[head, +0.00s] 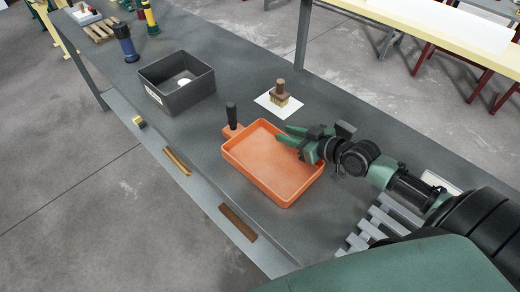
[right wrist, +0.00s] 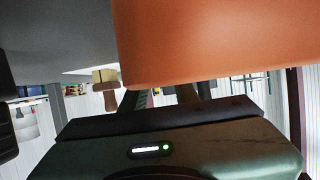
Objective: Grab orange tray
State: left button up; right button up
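The orange tray (head: 262,160) lies on the dark grey table in the middle of the head view. It is shallow and empty, with a tab at its left corner where a black upright handle (head: 231,115) stands. My right gripper (head: 282,134) is at the tray's far right rim. Its two green fingers point left over the tray and look spread apart. In the right wrist view the tray (right wrist: 220,40) fills the upper right and hides the fingertips, so contact with the rim cannot be told. My left gripper is not in view.
A brush (head: 281,93) stands on a white sheet (head: 266,103) just behind the tray. A dark grey bin (head: 176,92) is to the left, with a blue-black cylinder (head: 125,42) beyond it. A slatted grey rack (head: 372,226) lies at the lower right, near my arm.

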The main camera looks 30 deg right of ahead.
grip_shut()
dwell(1.5)
